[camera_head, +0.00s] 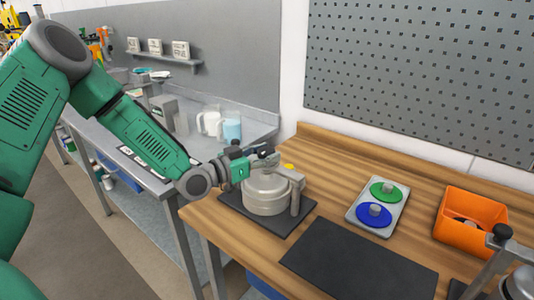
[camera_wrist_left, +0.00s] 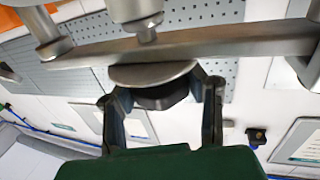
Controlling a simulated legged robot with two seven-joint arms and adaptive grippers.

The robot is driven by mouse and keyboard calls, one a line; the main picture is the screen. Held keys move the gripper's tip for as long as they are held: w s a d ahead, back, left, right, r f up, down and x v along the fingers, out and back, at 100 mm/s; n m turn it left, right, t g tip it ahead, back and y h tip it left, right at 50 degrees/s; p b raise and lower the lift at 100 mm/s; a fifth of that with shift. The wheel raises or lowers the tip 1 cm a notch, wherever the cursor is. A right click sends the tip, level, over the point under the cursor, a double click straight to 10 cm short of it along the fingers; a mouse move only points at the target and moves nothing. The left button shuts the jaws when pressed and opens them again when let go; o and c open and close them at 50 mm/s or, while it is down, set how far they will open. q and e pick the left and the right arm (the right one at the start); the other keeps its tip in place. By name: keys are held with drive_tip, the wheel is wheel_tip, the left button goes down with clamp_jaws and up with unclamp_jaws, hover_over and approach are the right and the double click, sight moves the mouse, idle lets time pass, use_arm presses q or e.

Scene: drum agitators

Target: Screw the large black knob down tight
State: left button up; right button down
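A metal drum (camera_head: 266,193) with a metal clamp frame over it stands on a dark mat (camera_head: 236,207) at the near left of the wooden bench. My left gripper (camera_head: 264,158) is at the top of this frame. In the left wrist view a dark round knob (camera_wrist_left: 160,97) sits against a metal disc (camera_wrist_left: 150,74) on a metal bar (camera_wrist_left: 220,43). My left gripper's two fingers (camera_wrist_left: 162,110) stand on either side of the knob, with gaps visible, so it looks open around it. In the head view the knob is mostly hidden by the gripper. My right gripper is not in view.
A grey tray (camera_head: 394,211) holds a green disc (camera_head: 385,192) and a blue disc (camera_head: 374,216). An orange bin (camera_head: 470,216) is at the right. Another metal device with a black knob (camera_head: 502,232) stands at the lower right. An empty dark mat (camera_head: 357,262) lies in front.

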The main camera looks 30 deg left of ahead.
use_arm(q)
drive_tip(key=shift+h, duration=0.3)
drive_tip(key=shift+w+a+m+g+h+b, duration=0.1)
drive_tip(key=shift+m+g+h+b, duration=0.3)
drive_tip(key=shift+m+g+h, duration=0.7)
drive_tip(key=shift+m+h, duration=0.4)
drive_tip(key=shift+h, duration=0.3)
drive_tip(key=o, duration=1.2)
drive_tip(key=shift+a, duration=0.15)
drive_tip(key=v, duration=1.2)
drive_tip(key=shift+f, duration=0.1)
